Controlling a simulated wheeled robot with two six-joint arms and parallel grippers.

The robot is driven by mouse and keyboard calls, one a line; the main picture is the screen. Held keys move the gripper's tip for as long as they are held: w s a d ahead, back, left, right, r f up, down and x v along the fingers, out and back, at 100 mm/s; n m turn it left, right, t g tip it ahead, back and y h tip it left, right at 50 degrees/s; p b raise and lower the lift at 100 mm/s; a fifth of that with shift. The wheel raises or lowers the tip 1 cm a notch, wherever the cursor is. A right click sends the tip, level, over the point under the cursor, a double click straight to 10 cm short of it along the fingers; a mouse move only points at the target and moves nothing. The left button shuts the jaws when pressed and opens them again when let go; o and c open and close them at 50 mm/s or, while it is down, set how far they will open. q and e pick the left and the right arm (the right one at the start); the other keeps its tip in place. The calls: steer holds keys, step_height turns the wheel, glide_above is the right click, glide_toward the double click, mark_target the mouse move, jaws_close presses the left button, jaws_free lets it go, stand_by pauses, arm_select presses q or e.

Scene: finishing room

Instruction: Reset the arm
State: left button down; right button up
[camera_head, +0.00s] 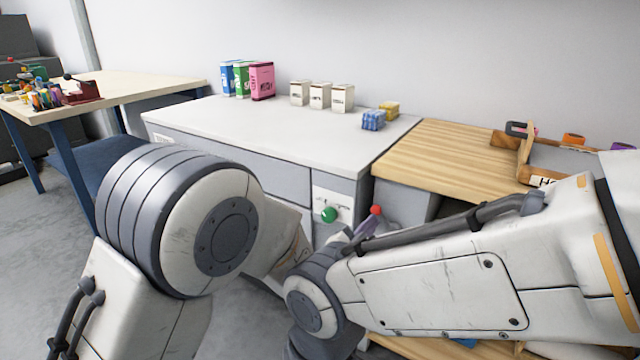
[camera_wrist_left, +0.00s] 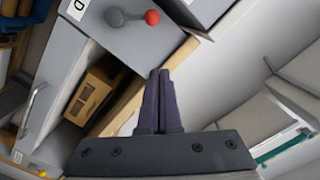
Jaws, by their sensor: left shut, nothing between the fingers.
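My left gripper (camera_head: 367,228) shows in the head view as small purple fingers behind my right arm, close to a red knob (camera_head: 376,210) in front of the cabinets. In the left wrist view, the two dark purple fingers of my left gripper (camera_wrist_left: 159,74) are together, with nothing between them. The red knob (camera_wrist_left: 152,17) is beyond the fingertips, apart from them. My left arm comes in from the left and its forearm is partly hidden. My right arm crosses from the right; its gripper cannot be seen.
A white-topped cabinet (camera_head: 240,130) carries several boxes and a blue pack (camera_head: 373,121); a green knob (camera_head: 328,214) is on its front. A wooden worktop (camera_head: 445,155) adjoins it on the right. A table (camera_head: 150,85) with tools stands left. Grey floor (camera_head: 40,240) is open at left.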

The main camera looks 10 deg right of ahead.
arm_select(q)
steer(key=w+a+f+n+g+y, duration=0.1)
steer(key=a+f+n+y, duration=0.25)
steer(key=a, duration=0.75)
steer(key=w+a+f+n+g+y, duration=0.1)
steer(key=w+a+f+n+y, duration=0.2)
steer(key=a, duration=0.7)
steer(key=s+a+f+n+g+y, duration=0.25)
steer(key=s+a+n+g, duration=0.2)
steer(key=s+a, duration=0.5)
steer(key=s+a+f+n+g+y, duration=0.25)
steer(key=s+a+n, duration=0.35)
steer(key=s+a, duration=0.4)
steer(key=s+d+r+m+g, duration=0.2)
steer(key=s+d+r+m, duration=0.1)
steer(key=s+d, duration=0.35)
steer(key=s+d+r+m+g, duration=0.2)
steer(key=s+d+r+m, duration=0.15)
steer(key=s+d, duration=0.3)
step_height(320, 180, up, 33)
steer(key=p, duration=3.3)
steer(key=shift+s+a+p, duration=0.2)
steer(key=shift+s+p, duration=0.1)
steer(key=shift+r, duration=0.1)
